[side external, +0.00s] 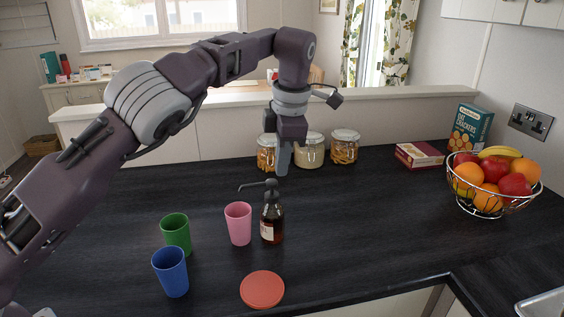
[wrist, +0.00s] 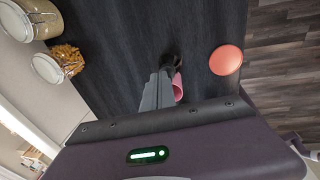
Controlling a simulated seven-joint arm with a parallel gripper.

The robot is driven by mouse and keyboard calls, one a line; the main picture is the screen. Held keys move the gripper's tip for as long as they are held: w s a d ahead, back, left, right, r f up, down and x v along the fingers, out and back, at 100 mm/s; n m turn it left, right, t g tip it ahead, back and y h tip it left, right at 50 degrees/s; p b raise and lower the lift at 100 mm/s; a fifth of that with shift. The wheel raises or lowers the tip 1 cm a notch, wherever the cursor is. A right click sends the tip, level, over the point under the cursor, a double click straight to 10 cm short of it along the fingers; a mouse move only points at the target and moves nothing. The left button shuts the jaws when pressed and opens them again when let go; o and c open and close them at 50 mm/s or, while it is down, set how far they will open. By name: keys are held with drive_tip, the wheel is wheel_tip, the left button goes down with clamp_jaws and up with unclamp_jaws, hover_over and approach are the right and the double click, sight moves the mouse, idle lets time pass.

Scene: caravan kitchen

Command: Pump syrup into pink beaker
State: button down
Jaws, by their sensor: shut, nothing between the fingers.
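A brown syrup bottle (side external: 272,223) with a black pump top (side external: 268,188) stands upright on the dark worktop. Its spout points left, over the pink beaker (side external: 239,224), which stands upright just left of the bottle. My gripper (side external: 283,163) is shut and empty, pointing down above the pump head, apart from it in the side view. In the wrist view, my gripper's fingers (wrist: 158,92) partly cover the pump top (wrist: 172,61) and the pink beaker (wrist: 178,88). The bottle's body is hidden there. I cannot see inside the beaker.
A green beaker (side external: 175,233) and a blue beaker (side external: 171,272) stand left of the pink one. A red disc (side external: 262,289) lies in front. Jars (side external: 310,151) stand behind. A fruit basket (side external: 494,184), a red box (side external: 419,155) and a crackers box (side external: 470,128) are at right.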

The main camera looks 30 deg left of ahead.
sight(272, 181)
drive_tip(key=r, duration=0.1)
drive_tip(key=s+a+r, duration=0.1)
drive_tip(key=r, duration=0.2)
drive_tip(key=shift+s+a+r, duration=0.15)
drive_tip(key=shift+s+r, duration=0.05)
drive_tip(key=shift+r, duration=0.15)
drive_tip(key=shift+f, duration=2.9)
drive_tip(key=shift+f, duration=0.95)
drive_tip(key=r, duration=0.1)
drive_tip(key=w+d+r, duration=0.1)
drive_tip(key=r, duration=0.1)
drive_tip(key=shift+w+d, duration=0.2)
drive_tip(key=shift+a+r, duration=0.1)
